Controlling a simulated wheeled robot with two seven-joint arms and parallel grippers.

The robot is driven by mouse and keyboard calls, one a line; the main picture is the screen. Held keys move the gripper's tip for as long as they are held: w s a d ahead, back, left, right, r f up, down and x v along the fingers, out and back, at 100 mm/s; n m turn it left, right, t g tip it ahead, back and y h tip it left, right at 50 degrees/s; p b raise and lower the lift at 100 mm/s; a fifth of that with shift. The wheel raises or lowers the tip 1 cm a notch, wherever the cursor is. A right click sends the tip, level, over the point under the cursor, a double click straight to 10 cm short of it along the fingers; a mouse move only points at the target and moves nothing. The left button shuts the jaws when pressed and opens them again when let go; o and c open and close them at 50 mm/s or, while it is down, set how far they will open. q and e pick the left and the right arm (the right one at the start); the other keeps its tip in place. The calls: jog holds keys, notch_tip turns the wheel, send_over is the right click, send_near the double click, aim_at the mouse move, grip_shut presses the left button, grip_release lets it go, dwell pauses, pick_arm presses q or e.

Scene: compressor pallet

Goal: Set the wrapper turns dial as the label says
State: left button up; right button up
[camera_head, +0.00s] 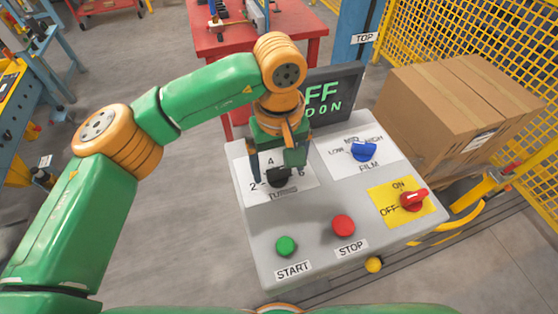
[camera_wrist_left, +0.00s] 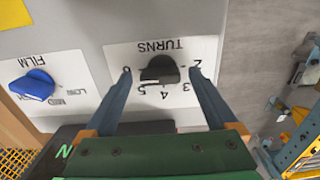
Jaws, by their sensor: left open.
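The black turns dial (camera_wrist_left: 159,69) sits on a white plate (camera_wrist_left: 120,54) marked TURNS, with numbers 2 to 6 around it. Where its pointer aims I cannot tell. In the head view the dial (camera_head: 279,179) is partly hidden by my left gripper (camera_head: 277,170). In the left wrist view my left gripper (camera_wrist_left: 161,76) is open, one finger on each side of the dial with visible gaps. A pale label (camera_head: 480,140) is on the cardboard boxes at the right; its text is too small to read. My right gripper is not in view.
The grey panel (camera_head: 310,222) also holds a blue film dial (camera_head: 364,151), a red ON/OFF switch (camera_head: 413,200), a green start button (camera_head: 286,246) and a red stop button (camera_head: 343,225). A dark display (camera_head: 345,92) stands behind. Cardboard boxes (camera_head: 435,115) stand right, by yellow fencing.

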pick_arm(q)
jog(key=c, duration=1.4)
jog(key=shift+o, duration=0.2)
